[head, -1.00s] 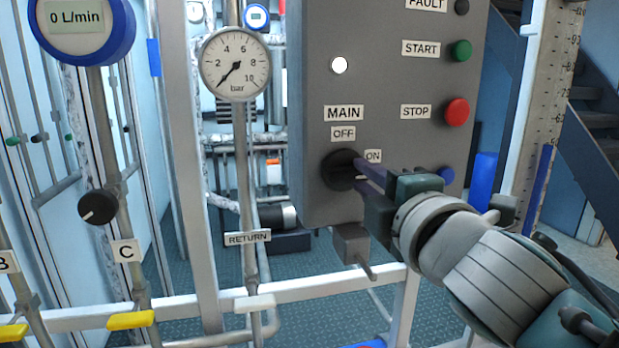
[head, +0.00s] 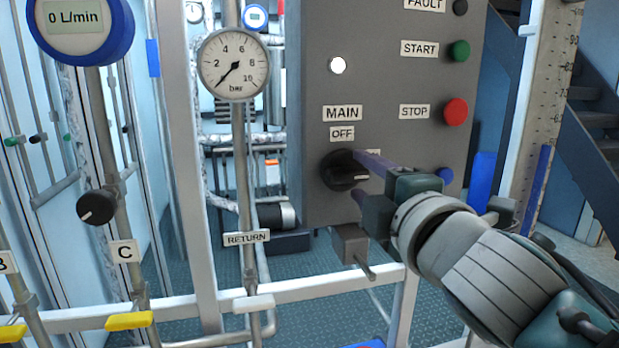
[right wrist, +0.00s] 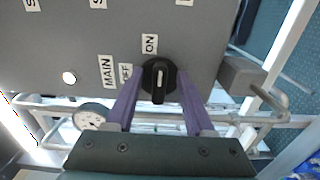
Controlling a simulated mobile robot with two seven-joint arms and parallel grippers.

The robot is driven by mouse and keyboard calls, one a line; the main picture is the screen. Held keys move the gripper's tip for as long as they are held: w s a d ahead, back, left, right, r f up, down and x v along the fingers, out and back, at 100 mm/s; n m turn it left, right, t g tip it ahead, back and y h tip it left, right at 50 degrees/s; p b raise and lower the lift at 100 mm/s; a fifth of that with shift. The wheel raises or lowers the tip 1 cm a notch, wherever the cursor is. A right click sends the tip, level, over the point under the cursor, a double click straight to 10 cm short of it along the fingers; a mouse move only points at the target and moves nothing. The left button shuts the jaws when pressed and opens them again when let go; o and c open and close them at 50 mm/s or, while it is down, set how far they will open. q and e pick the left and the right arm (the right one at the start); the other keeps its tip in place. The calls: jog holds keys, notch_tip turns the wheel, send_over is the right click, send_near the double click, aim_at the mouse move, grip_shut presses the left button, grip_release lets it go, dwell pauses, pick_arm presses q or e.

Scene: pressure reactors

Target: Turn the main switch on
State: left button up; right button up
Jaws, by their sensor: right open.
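The main switch is a round black knob (head: 343,170) on the grey control box, below the MAIN label (head: 342,113). The OFF label (head: 342,133) is above it; the ON label is mostly hidden behind a finger in the head view but shows in the right wrist view (right wrist: 149,43). The knob's white mark lies about level, on its right side in the head view. My right gripper (head: 367,182) is open, its purple fingers on either side of the knob (right wrist: 158,78), with gaps visible in the right wrist view. My left gripper is not in view.
The same grey box (head: 315,205) carries a lit white lamp (head: 338,66), a green START button (head: 459,51), a red STOP button (head: 456,112) and a blue button (head: 444,175). A grey block with a handle (head: 352,245) is below. A pressure gauge (head: 233,64) stands left.

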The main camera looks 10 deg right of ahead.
jog(key=s, duration=1)
jog(key=shift+d+b, duration=0.2)
jog(key=shift+b, duration=0.2)
